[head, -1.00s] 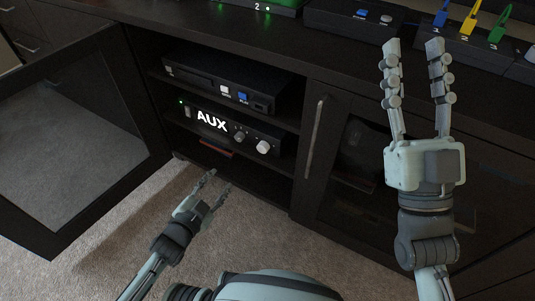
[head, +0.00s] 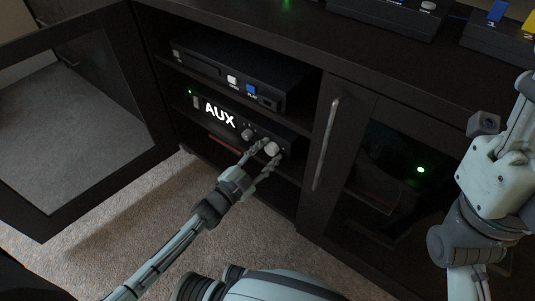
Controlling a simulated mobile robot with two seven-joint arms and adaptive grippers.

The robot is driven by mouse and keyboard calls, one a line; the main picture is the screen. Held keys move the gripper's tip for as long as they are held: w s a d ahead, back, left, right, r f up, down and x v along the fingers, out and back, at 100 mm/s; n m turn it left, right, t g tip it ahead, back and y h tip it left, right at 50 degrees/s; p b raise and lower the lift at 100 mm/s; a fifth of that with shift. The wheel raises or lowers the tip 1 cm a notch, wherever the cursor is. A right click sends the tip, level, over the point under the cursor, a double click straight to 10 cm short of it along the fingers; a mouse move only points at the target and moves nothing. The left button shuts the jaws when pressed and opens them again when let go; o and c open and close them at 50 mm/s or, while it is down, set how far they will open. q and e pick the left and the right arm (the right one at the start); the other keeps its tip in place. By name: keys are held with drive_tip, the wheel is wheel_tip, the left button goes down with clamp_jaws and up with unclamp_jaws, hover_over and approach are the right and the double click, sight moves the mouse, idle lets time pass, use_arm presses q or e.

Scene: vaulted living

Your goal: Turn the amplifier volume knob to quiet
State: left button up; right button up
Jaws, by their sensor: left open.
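The black amplifier (head: 222,120) with a lit white "AUX" sits on the middle shelf of the cabinet. Its large pale knob (head: 271,148) is at the right end of its front, with a smaller grey knob (head: 247,134) to the left. My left gripper (head: 267,151) is open, with its fingertips at the large knob, one on each side. I cannot tell whether they touch it. My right gripper (head: 505,112) is at the right edge, partly cut off, and its fingers are unclear.
A black player (head: 222,72) with white and blue buttons stands on the shelf above. The open glass door (head: 70,115) swings out on the left, and a closed door with a long handle (head: 325,145) is on the right. Carpet (head: 130,225) lies below.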

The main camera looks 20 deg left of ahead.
use_arm(q)
drive_tip(key=shift+w, duration=0.1)
drive_tip(key=c, duration=0.9)
